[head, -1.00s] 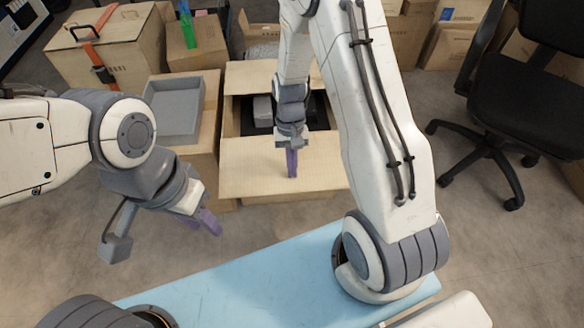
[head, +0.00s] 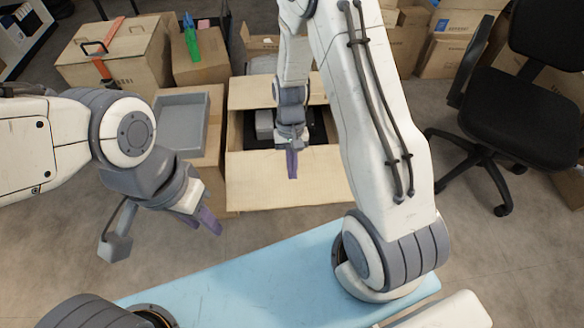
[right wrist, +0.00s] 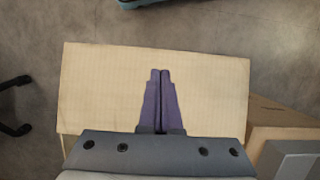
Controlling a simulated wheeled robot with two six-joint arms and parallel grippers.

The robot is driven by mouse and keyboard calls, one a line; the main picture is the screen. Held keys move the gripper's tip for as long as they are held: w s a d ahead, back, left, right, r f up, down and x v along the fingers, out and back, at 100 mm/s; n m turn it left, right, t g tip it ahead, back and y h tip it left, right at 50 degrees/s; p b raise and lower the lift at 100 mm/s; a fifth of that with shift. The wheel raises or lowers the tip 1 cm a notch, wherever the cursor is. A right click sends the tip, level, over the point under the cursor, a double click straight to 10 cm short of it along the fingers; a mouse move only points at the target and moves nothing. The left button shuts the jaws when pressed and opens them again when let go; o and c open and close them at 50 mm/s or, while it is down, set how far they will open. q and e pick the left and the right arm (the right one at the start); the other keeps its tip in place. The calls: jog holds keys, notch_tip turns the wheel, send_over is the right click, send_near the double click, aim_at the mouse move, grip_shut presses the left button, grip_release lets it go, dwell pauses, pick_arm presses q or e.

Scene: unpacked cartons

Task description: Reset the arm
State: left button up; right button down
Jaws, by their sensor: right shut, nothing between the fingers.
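My right gripper (head: 292,177) hangs above the near flap of an open carton (head: 285,185) in the head view. Its purple fingers are together with nothing between them. The right wrist view shows the same shut fingers (right wrist: 160,72) pointing over the flap (right wrist: 215,85). My left gripper (head: 208,222) is at the left of the head view, over bare floor, pointing down and to the right. I see nothing held in it, but the gap between its fingers is not clear.
A grey tray (head: 181,124) sits on a carton left of the open one. Dark and grey items (head: 264,124) lie inside the open carton. More cartons (head: 127,58) stand behind. A black office chair (head: 525,115) stands at the right. Floor between is bare.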

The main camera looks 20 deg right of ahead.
notch_tip(320, 180, up, 3)
jog(key=shift+s+f+p, duration=0.1)
jog(key=shift+f+p, duration=0.05)
jog(key=shift+p, duration=0.75)
jog(key=s+a+r+n+t, duration=0.1)
jog(key=s+a+r+n, duration=0.3)
jog(key=a+r, duration=0.6)
jog(key=s+a+r+n+t, duration=0.2)
jog(key=s+r+n, duration=0.4)
jog(key=s+r, duration=0.55)
notch_tip(320, 180, up, 26)
jog(key=p, duration=2.6)
jog(key=shift+s+f, duration=0.2)
jog(key=shift+s, duration=0.25)
